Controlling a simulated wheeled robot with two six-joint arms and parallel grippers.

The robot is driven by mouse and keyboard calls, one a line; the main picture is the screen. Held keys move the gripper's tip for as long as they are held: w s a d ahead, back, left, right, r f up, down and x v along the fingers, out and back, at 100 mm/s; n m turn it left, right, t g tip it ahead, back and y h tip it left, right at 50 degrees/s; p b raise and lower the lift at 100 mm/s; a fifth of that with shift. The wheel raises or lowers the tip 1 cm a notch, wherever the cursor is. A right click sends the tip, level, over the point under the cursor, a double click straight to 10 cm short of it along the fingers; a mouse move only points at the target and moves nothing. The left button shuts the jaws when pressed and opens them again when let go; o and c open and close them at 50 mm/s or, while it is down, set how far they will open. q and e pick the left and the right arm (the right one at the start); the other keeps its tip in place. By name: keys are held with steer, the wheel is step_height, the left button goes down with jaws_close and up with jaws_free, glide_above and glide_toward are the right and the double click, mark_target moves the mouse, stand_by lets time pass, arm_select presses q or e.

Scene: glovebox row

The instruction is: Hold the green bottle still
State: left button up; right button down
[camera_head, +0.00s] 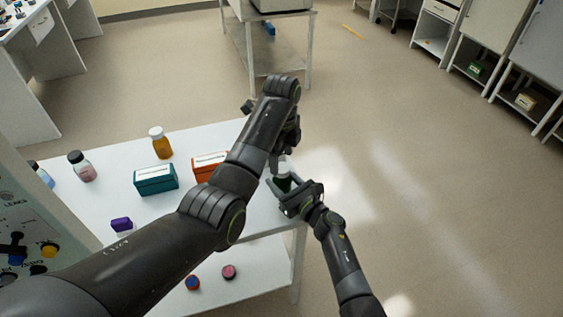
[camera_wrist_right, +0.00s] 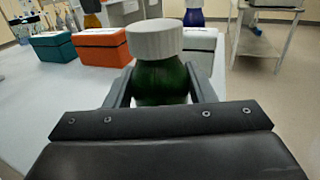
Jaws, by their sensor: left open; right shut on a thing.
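The green bottle (camera_wrist_right: 162,80) has a ribbed white cap (camera_wrist_right: 154,38) and stands upright between the fingers of my right gripper (camera_wrist_right: 160,92), which is shut on it. In the head view the bottle (camera_head: 283,184) is partly hidden by my arms, near the right end of the white table (camera_head: 255,217). My right gripper (camera_head: 287,198) reaches it from the front right. My left arm crosses over the table, and its open gripper (camera_head: 279,158) points down close above the bottle's cap. Whether it touches the cap is not clear.
A teal box (camera_head: 155,180), an orange box (camera_head: 206,168), an amber bottle (camera_head: 160,143), a pink bottle (camera_head: 81,166) and a purple block (camera_head: 121,224) stand on the table left of my left arm. Two small round items lie lower down, below the tabletop. Open floor lies right.

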arm_select(q)
steer(key=shift+r, duration=2.3)
arm_select(e)
steer(key=c, duration=0.6)
jaws_free()
steer(key=shift+o, duration=0.2)
steer(key=shift+s+d, duration=0.3)
steer(key=shift+s, duration=0.1)
arm_select(q)
steer(key=shift+f+b, duration=0.35)
steer(key=shift+f, duration=0.15)
arm_select(e)
steer(key=v, duration=1.6)
steer(key=shift+d, duration=0.15)
steer(key=shift+s, duration=0.15)
